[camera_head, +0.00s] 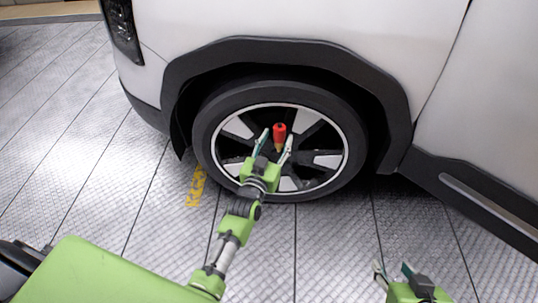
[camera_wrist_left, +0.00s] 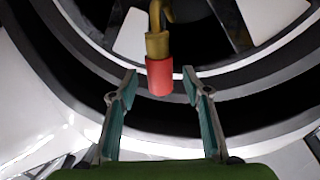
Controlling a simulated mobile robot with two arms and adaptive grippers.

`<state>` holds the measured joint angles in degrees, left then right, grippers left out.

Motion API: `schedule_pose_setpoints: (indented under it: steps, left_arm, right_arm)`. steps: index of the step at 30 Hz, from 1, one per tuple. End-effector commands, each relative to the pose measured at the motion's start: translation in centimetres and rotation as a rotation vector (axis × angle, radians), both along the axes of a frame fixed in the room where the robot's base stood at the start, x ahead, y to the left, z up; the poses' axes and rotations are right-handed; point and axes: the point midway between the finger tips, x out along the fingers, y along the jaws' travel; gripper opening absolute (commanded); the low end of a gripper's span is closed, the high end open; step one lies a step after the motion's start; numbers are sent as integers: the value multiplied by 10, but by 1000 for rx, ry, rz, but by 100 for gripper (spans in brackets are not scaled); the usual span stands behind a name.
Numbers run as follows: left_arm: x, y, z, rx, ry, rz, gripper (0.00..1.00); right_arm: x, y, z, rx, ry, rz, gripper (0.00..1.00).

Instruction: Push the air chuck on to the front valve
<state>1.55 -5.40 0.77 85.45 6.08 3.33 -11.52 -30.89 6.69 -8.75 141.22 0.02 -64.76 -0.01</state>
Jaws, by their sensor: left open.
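The air chuck (camera_head: 279,130), with a red body and a brass end, shows in front of the front wheel. In the left wrist view its red part (camera_wrist_left: 160,77) lies between the fingertips, with the brass part above it and a hooked brass piece at the top. My left gripper (camera_head: 277,139) is open, with one finger on each side of the chuck and gaps on both sides. The left gripper also shows in the left wrist view (camera_wrist_left: 159,80). I cannot make out the valve separately. My right gripper (camera_head: 393,269) is open and empty at the lower right.
The front wheel (camera_head: 233,103) has a black tyre and a black and silver rim. The white car body (camera_head: 290,22) and dark arch trim surround it. A yellow marking (camera_head: 196,187) is on the metal floor left of the wheel. The floor between the arms is clear.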

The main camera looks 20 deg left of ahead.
Motion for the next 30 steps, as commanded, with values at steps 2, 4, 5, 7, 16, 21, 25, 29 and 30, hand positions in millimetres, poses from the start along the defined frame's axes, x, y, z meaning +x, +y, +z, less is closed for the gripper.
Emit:
schedule_pose_setpoints:
  steps: [2, 4, 5, 7, 16, 21, 25, 29, 30]
  left_arm:
    - [-18, 0, -2, 0, 3, 0, 44]
    - [-32, -1, -2, 0, 3, 0, 44]
    - [-39, -1, -2, 0, 3, 0, 44]
    - [-52, -1, -1, 0, 3, 0, 44]
    - [-87, -2, -1, -1, 1, 0, 44]
    - [-92, -2, 0, -1, -1, 0, 44]
    - [-92, -2, 0, -1, 0, 0, 44]
    - [-91, -2, 0, -1, 0, 0, 44]
    - [-91, -2, 0, -1, 0, 0, 44]
  right_arm:
    - [0, 0, 0, 0, -1, 0, 40]
    - [0, 0, 0, 0, -1, 0, 40]
    - [0, 0, 1, 0, -2, 0, 40]
    - [0, 0, 1, 0, -2, 0, 40]
    - [1, 0, 1, 0, -2, 0, 40]
    - [1, 0, 1, 0, -2, -1, 40]
    - [1, 0, 1, 0, -2, -1, 40]
    - [1, 0, 1, 0, -2, -1, 40]
    - [1, 0, 1, 0, -2, -1, 40]
